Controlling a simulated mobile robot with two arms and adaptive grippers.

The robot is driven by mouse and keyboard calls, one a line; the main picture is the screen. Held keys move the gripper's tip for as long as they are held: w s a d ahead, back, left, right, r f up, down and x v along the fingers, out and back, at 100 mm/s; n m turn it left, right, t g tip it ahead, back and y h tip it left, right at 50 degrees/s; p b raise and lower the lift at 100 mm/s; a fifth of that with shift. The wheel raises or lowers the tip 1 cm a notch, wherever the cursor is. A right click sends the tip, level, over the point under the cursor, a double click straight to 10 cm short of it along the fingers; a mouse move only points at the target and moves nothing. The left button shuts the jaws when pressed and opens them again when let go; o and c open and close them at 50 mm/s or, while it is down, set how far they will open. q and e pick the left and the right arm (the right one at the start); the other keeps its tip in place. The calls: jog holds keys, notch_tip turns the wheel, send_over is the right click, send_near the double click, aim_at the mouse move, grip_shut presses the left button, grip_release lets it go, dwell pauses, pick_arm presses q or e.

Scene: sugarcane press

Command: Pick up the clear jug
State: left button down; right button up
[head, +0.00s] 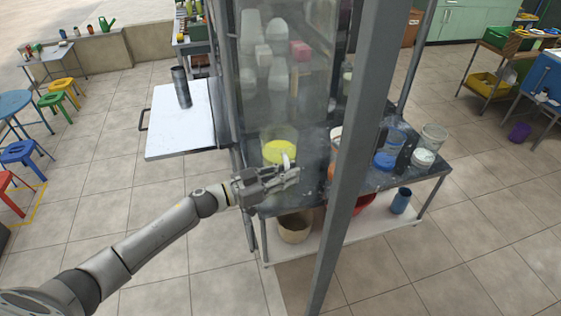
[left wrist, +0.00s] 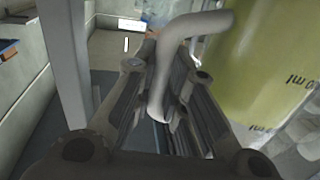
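The clear jug (head: 279,147) holds yellow liquid and stands upright on the dark press table. Its grey handle (left wrist: 160,75) and the side of its body with "ml" marks (left wrist: 270,75) show large in the left wrist view. My left gripper (head: 293,176) is at the handle side of the jug. In the left wrist view its two fingers (left wrist: 170,95) lie on either side of the handle. Whether both fingers press on the handle is not clear. My right gripper is out of view.
A grey upright post (head: 348,165) stands just right of the jug. Behind it are a blue-filled container (head: 386,160) and a white-filled one (head: 424,158). A bucket (head: 295,227) sits on the lower shelf. A white side table (head: 180,120) is at left.

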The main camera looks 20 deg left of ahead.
pick_arm(q)
jog(key=shift+r, duration=0.2)
jog(key=shift+w, duration=0.15)
dwell(0.3)
